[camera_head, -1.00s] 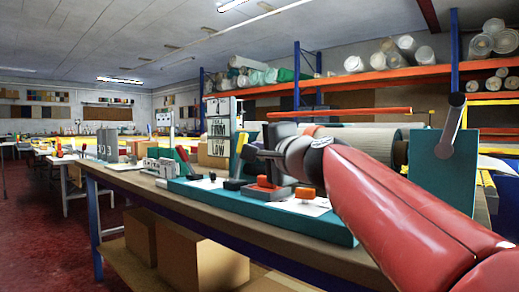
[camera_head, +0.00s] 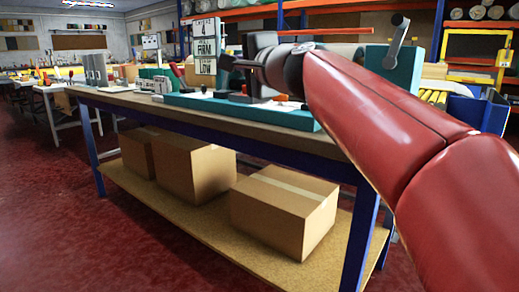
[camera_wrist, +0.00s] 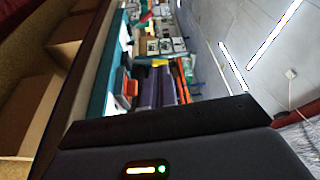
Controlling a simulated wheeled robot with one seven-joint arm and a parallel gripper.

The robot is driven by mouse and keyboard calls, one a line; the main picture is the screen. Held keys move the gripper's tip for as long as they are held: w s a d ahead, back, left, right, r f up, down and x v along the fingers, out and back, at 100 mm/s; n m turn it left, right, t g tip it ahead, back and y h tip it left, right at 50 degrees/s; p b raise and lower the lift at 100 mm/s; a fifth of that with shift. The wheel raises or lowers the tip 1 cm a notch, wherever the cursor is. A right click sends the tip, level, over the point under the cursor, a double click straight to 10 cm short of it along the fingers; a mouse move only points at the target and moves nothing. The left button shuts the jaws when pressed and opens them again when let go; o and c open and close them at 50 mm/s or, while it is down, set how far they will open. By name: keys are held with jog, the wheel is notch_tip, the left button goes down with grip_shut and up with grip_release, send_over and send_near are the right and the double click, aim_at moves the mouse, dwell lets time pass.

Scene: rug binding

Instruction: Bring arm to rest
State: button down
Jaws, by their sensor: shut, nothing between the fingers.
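My red arm reaches in from the right in the head view, over the near edge of the workbench (camera_head: 225,128). My gripper (camera_head: 224,63) is small and dark at its far end, in front of the teal machine base on the bench top. It is shut and holds nothing. Whether it touches anything behind it is hard to tell. In the wrist view a dark housing with small lights fills the bottom, and the bench runs sideways with an orange block (camera_wrist: 131,88) on it.
Cardboard boxes (camera_head: 285,208) sit on the bench's lower shelf (camera_head: 215,225). A blue bin (camera_head: 480,110) stands at the right. The red floor (camera_head: 80,220) at the left is clear.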

jog(key=s+d+f+n+g+h, duration=0.3)
jog(key=s+d+f, duration=0.3)
jog(key=s+f, duration=0.55)
jog(key=s+d+f+n+g+h, duration=0.4)
jog(key=s+d+f, duration=0.35)
jog(key=f, duration=0.75)
jog(key=s+d+f+n+g+h, duration=0.3)
jog(key=s+d+f, duration=0.3)
jog(key=s+f, duration=0.6)
notch_tip(320, 180, up, 11)
jog(key=w+p, duration=0.1)
jog(key=p, duration=1.2)
jog(key=shift+w+r, duration=0.15)
jog(key=shift+w, duration=0.2)
jog(key=shift+a, duration=0.1)
